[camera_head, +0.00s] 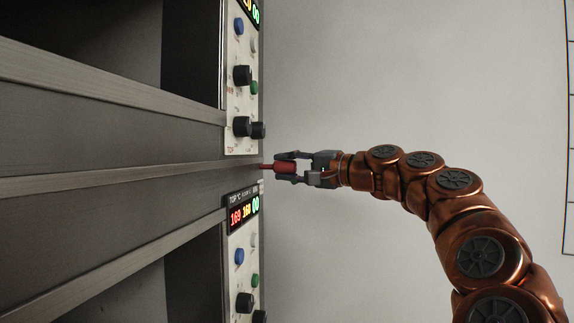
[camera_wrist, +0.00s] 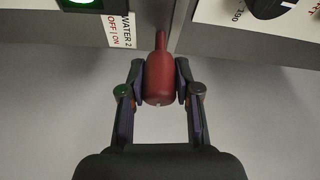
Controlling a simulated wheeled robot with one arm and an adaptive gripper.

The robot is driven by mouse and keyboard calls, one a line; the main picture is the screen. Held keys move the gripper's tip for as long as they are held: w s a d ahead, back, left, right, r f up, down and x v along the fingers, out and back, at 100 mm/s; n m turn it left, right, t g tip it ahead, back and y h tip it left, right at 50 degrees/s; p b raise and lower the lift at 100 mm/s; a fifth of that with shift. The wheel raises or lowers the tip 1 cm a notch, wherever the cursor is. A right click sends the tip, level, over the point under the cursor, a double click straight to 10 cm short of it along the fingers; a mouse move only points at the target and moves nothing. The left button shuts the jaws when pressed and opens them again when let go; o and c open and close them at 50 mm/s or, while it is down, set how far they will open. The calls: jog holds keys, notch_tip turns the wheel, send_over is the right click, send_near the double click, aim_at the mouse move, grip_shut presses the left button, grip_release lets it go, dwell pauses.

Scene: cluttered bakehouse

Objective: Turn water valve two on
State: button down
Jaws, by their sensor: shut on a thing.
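The red valve handle of water valve two (camera_wrist: 160,82) sticks out from the oven front in the wrist view. A label (camera_wrist: 119,30) beside it reads "WATER 2" and "OFF | ON". My gripper (camera_wrist: 162,85) is shut on the red handle, one finger on each side of it. In the head view the red handle (camera_head: 286,167) lies between the fingers of my gripper (camera_head: 290,168), near the gap between two control panels. The handle's base is partly hidden, and I cannot tell its on or off setting.
An upper control panel (camera_head: 241,100) with dark knobs and buttons is close above my gripper in the head view. A lower panel (camera_head: 240,265) with a lit display is close below. The grey wall (camera_head: 400,70) to the right is bare.

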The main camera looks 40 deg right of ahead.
jog(key=shift+f, duration=0.1)
jog(key=c, duration=0.8)
grip_release()
jog(key=v, duration=1.2)
jog(key=shift+d, duration=0.1)
